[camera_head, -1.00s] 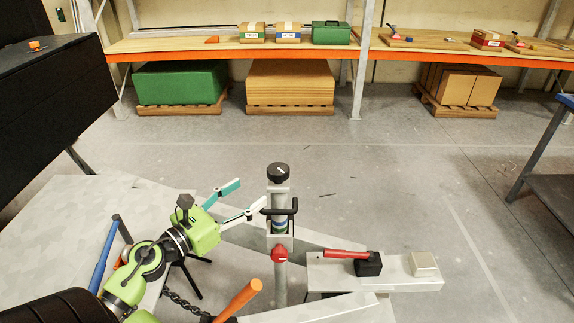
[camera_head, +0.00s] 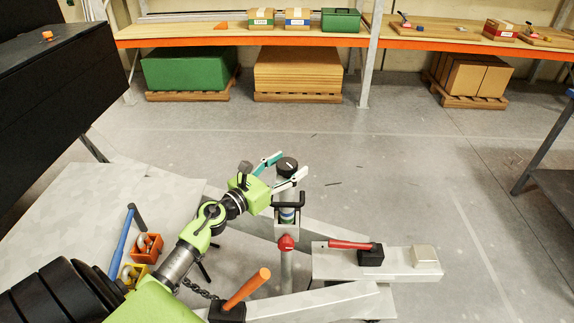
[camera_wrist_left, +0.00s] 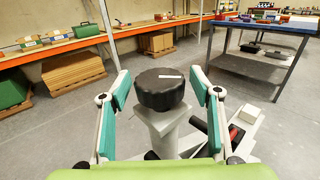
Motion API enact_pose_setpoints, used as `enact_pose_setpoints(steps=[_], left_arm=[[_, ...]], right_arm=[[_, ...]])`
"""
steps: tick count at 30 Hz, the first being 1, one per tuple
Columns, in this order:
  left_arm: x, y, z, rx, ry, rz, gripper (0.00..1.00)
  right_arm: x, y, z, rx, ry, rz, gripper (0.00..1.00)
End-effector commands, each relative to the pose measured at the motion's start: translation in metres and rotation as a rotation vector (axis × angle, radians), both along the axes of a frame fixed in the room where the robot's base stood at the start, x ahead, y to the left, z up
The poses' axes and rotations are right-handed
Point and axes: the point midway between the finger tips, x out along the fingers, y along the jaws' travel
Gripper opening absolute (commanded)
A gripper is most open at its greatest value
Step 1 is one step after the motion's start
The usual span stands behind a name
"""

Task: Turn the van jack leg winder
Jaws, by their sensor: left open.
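The winder is a black round knob (camera_head: 287,165) with a white mark, on top of an upright grey jack leg post (camera_head: 289,198). In the left wrist view the knob (camera_wrist_left: 160,89) sits centred ahead, between the finger pads. My left gripper (camera_head: 284,168) is open, with one teal-padded finger on each side of the knob. In the left wrist view the left gripper (camera_wrist_left: 163,93) shows a visible gap between each pad and the knob. My right gripper is not in view.
A red-handled lever (camera_head: 350,245) lies on the chassis at right. An orange handle (camera_head: 246,288) and a red knob (camera_head: 286,243) are near the post. A shelf (camera_head: 420,46) stands at the back; floor between is clear.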

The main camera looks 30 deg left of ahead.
Motion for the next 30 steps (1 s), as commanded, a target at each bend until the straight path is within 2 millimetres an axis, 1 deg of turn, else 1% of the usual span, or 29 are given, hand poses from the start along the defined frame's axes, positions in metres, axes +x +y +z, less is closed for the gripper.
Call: enact_pose_setpoints(steps=[5, 6, 8, 9, 10, 20, 30], left_arm=[[0.0, 0.0, 0.0, 0.0, 0.0, 0.0, 0.57], [0.0, 0.0, 0.0, 0.0, 0.0, 0.0, 0.47], [0.0, 0.0, 0.0, 0.0, 0.0, 0.0, 0.32], [0.0, 0.0, 0.0, 0.0, 0.0, 0.0, 0.21], [0.0, 0.0, 0.0, 0.0, 0.0, 0.0, 0.18], [0.0, 0.0, 0.001, -0.001, 0.0, 0.013, 0.18], [0.0, -0.001, 0.004, -0.001, 0.0, 0.099, 0.18]], right_arm=[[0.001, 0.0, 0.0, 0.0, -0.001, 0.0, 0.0], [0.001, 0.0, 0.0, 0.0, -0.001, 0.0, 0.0], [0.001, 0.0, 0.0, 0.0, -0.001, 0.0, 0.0], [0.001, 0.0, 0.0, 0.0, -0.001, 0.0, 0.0], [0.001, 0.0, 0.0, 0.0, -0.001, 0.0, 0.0], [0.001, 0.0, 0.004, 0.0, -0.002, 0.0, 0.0], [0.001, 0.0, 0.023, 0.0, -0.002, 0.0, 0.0]])
